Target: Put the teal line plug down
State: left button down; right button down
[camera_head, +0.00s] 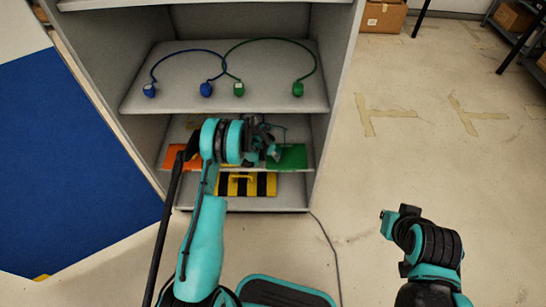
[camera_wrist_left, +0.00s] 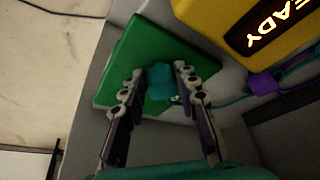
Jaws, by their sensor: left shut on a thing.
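The teal line plug (camera_wrist_left: 160,80) sits between the fingers of my left gripper (camera_wrist_left: 154,86) in the left wrist view. A green pad (camera_wrist_left: 130,55) lies behind it on the shelf. I cannot tell whether the plug touches the pad. In the head view my left gripper (camera_head: 265,146) reaches into the middle shelf level, beside the green pad (camera_head: 292,158). A thin teal cord (camera_head: 283,130) shows near it. My right arm is at the right of the head view, outside the cabinet; its fingers cannot be made out.
An orange pad (camera_head: 178,158) lies left on the same shelf. A yellow box reading "READY" (camera_wrist_left: 243,28) and a purple piece (camera_wrist_left: 265,83) are close to the gripper. The upper shelf (camera_head: 180,103) holds blue and green corded plugs. A black-and-yellow striped item (camera_head: 247,186) is below.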

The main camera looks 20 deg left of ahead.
pick_arm(q)
jog(key=shift+r, duration=0.1)
jog(key=c, duration=1.1)
grip_release()
jog(key=shift+c, duration=0.2)
jog(key=p+v, duration=0.4)
jog(key=v, duration=0.8)
jog(key=shift+s, duration=0.2)
